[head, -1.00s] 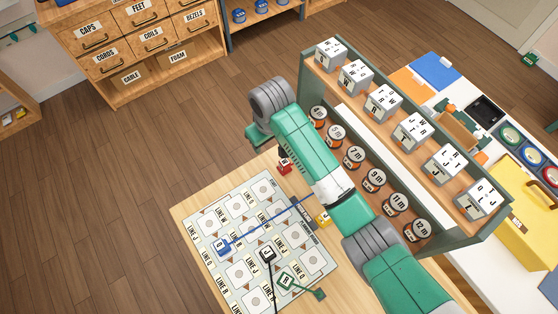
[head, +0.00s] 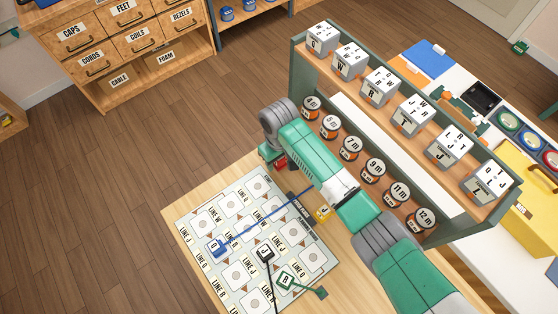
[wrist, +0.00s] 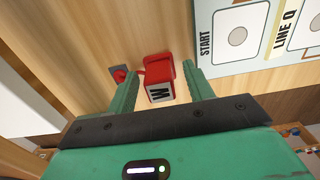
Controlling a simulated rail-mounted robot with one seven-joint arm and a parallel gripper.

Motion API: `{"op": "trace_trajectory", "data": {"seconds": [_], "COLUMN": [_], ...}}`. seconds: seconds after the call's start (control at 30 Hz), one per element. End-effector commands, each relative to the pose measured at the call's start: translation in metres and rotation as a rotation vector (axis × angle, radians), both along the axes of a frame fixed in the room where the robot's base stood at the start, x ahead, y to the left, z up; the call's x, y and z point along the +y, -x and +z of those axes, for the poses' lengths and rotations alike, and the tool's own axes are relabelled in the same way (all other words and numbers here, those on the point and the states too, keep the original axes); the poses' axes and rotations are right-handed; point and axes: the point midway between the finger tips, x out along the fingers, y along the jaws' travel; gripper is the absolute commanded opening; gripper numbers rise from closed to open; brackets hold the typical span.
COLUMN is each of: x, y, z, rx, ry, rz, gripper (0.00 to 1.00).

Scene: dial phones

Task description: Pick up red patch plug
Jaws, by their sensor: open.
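The red patch plug (wrist: 162,68) has a white face lettered W. In the wrist view it lies on the wooden table, between the green fingers of my gripper (wrist: 160,76). A small red end piece (wrist: 119,74) lies just left of the plug, seemingly joined by a short red cord. In the head view the red plug (head: 281,163) shows only partly, beside my gripper (head: 269,154).
The patch board (head: 187,212) lies right of the plug in the wrist view. On it are a blue plug (head: 216,246), a black plug (head: 265,253) and a green plug (head: 286,280). A yellow plug (head: 322,213) sits near my arm. A shelf (head: 300,65) with lettered cubes and spools stands close by.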

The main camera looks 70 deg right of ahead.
Motion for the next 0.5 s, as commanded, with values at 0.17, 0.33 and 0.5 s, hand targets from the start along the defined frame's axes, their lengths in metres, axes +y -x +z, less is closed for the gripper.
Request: {"op": "trace_trajectory", "data": {"seconds": [0.17, 0.33, 0.5], "x": [-0.0001, 0.0000, 0.0003], "y": [-0.0001, -0.0001, -0.0001], "z": [0.0002, 0.0003, 0.0000], "rx": [0.000, 0.000, 0.000], "ry": [0.000, 0.000, 0.000], "rz": [0.000, 0.000, 0.000], "gripper": [0.52, 0.20, 0.03]}}
